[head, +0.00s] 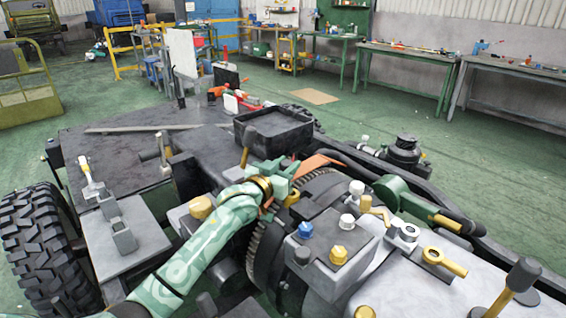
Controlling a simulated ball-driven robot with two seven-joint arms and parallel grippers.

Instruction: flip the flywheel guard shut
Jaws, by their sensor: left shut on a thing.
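The toothed flywheel (257,243) stands upright near the middle of the head view, behind the grey engine block, with its teeth exposed on the left and along the top. An orange curved piece (318,163), which looks like the flywheel guard, shows just right of my left gripper, above the flywheel's top. My left gripper (284,177) reaches in from the lower left and is shut at the guard's near side. Its fingers and wrist hide the held part, so the exact grip point is unclear. My right gripper is not in view.
A black open box (273,130) sits just behind the gripper. Blue (306,230) and yellow (338,255) caps top the engine block. A dark green part (391,189) and a yellow lever (443,261) lie to the right. The chassis wheel (45,250) is at left.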

